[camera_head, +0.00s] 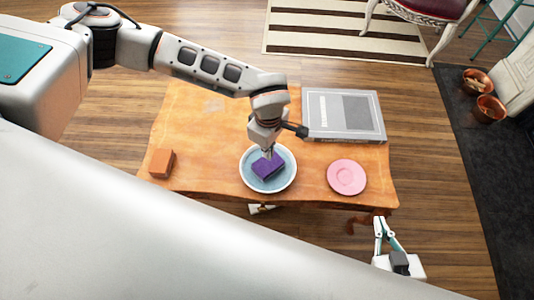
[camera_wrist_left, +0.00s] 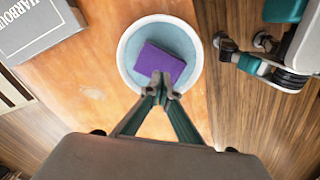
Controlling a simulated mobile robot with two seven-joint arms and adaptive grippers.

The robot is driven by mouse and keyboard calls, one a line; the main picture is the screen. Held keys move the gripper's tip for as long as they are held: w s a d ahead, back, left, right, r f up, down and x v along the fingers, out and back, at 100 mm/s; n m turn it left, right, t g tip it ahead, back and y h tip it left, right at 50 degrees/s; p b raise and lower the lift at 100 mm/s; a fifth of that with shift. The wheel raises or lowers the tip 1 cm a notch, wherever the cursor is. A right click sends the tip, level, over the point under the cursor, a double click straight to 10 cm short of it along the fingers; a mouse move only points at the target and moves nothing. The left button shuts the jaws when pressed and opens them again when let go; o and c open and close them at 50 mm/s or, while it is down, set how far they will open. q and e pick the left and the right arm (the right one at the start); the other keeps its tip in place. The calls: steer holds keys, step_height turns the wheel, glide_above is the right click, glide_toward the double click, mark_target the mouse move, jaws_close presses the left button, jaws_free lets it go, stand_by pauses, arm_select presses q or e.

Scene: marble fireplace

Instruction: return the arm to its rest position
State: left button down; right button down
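My left gripper (camera_head: 267,153) points down over the pale blue plate (camera_head: 246,178). Its fingertips (camera_wrist_left: 161,84) sit close together and overlap the near edge of the purple block (camera_wrist_left: 153,60) in the left wrist view. The purple block (camera_head: 269,169) lies in the plate. The fingers look nearly shut and do not span the block; whether they touch it is unclear. The left arm (camera_head: 205,68) stretches out over the table. My right gripper (camera_head: 381,220) is low beside the table's front right corner, apart from everything; its finger opening is hard to read.
The wooden table (camera_head: 215,125) also bears an orange block (camera_head: 162,163) at left, a large grey book (camera_head: 344,115) at back right and a pink plate (camera_head: 346,177) at right. A chair (camera_head: 430,12) and copper pots (camera_head: 478,82) stand farther off. The table's back left is clear.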

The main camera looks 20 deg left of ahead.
arm_select(q)
steer(key=shift+r, duration=0.55)
arm_select(e)
steer(key=shift+w+r, duration=0.2)
steer(key=shift+r, duration=0.35)
arm_select(q)
steer(key=shift+f, duration=0.1)
